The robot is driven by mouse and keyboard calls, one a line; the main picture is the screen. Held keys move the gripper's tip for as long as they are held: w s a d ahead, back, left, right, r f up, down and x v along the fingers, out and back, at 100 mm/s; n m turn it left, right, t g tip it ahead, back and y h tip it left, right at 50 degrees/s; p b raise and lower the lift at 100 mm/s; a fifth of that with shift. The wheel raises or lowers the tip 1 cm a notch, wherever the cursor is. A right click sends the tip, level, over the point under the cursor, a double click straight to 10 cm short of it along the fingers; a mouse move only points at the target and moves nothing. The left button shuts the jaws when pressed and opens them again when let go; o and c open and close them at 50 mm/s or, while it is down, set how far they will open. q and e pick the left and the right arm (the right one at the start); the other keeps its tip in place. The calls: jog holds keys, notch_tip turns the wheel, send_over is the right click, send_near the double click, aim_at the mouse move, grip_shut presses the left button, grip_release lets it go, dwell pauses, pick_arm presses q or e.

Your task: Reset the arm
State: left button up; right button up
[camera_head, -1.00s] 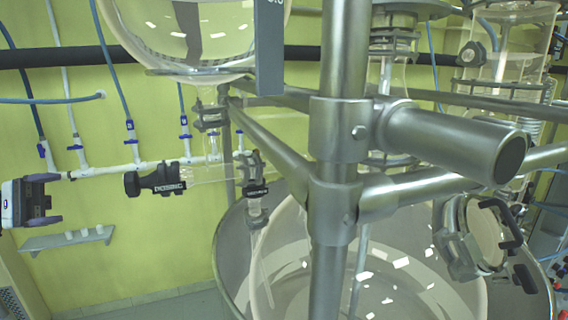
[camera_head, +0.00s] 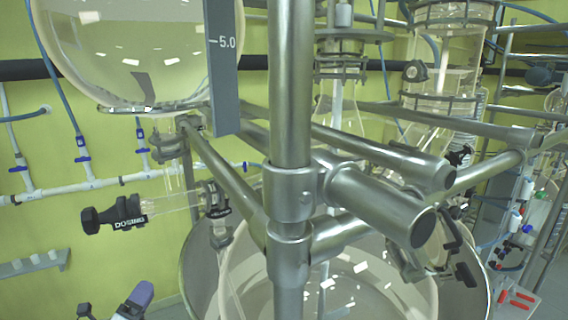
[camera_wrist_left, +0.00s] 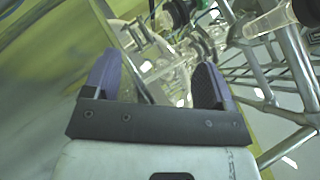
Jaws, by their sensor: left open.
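My left gripper (camera_head: 112,306) shows at the bottom left edge of the head view, partly cut off by the frame. In the left wrist view its two purple-and-black fingers (camera_wrist_left: 157,76) stand wide apart with nothing between them. It is apart from the glassware and below the black valve knob marked DOSING (camera_head: 118,215). My right gripper is in neither view.
A steel frame post (camera_head: 290,100) with thick clamped bars stands in the middle. A round glass vessel (camera_head: 125,50) hangs at upper left, and a large glass vessel (camera_head: 330,290) sits below. White pipes (camera_head: 60,192) and a small shelf (camera_head: 35,263) are on the yellow wall.

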pick_arm(q)
jog(key=s+d+f+n+g+y+p, duration=0.2)
jog(key=s+d+f+n+g+y, duration=0.2)
jog(key=s+f+n, duration=0.45)
jog(key=s+d+f+n+g+y+p, duration=0.1)
jog(key=s+d+f+n+g+y, duration=0.25)
jog(key=s+f+n, duration=0.55)
jog(key=s+d+n+g, duration=0.2)
jog(key=s+g, duration=0.1)
jog(key=s, duration=0.5)
jog(key=s+d+f+n+g+p, duration=0.1)
jog(key=s+n+g, duration=0.2)
jog(key=s, duration=0.6)
jog(key=s+d+n+g+p, duration=0.1)
jog(key=s+d+n+g, duration=0.1)
jog(key=s, duration=0.7)
jog(key=shift+d+f+n+g+h, duration=0.2)
jog(key=shift+d+n+g+h, duration=0.15)
jog(key=shift+n+g, duration=0.55)
